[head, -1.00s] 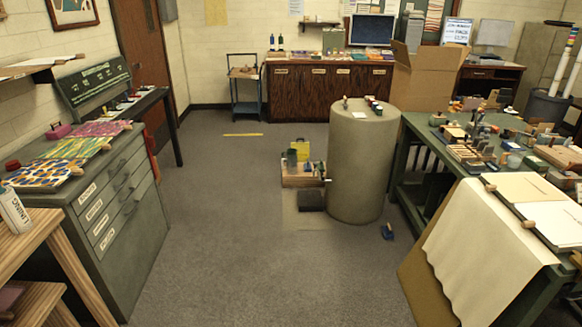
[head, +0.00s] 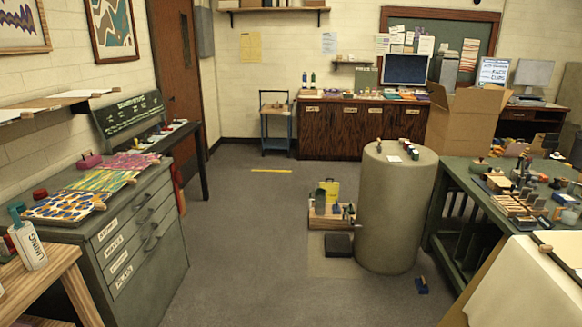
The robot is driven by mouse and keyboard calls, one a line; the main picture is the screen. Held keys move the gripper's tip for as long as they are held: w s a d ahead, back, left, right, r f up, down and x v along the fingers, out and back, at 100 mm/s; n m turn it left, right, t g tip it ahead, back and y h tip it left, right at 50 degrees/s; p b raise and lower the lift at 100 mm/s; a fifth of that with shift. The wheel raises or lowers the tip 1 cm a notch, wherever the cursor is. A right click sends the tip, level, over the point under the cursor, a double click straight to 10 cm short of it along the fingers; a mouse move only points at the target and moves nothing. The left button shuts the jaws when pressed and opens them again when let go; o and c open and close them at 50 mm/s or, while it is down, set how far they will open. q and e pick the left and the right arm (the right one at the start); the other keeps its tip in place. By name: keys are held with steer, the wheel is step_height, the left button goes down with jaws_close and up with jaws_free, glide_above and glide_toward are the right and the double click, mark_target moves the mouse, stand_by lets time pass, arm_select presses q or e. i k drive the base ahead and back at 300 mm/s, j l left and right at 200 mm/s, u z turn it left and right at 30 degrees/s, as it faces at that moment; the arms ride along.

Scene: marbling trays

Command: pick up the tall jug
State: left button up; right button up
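I cannot make out a tall jug for certain. A dark grey-green upright vessel (head: 320,200) stands on a low wooden crate (head: 326,218) on the floor, left of the round grey pillar; it is too small to tell whether it is a jug. A white bottle with a teal cap (head: 27,243) and dark lettering stands on the wooden stand at the lower left. Neither of my grippers is in the head view.
A drawer cabinet (head: 140,230) with patterned sheets stands at left. The grey pillar (head: 396,215) carries small items. A cluttered green table (head: 458,178) is at right. A small dark blue object (head: 421,285) lies on the floor. Carpet (head: 245,240) in the middle is clear.

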mark_target(320, 202)
steer(key=i, duration=5.15)
steer(key=i+z, duration=0.2)
steer(key=i, duration=0.25)
steer(key=i+j+z, duration=0.15)
steer(key=i, duration=0.25)
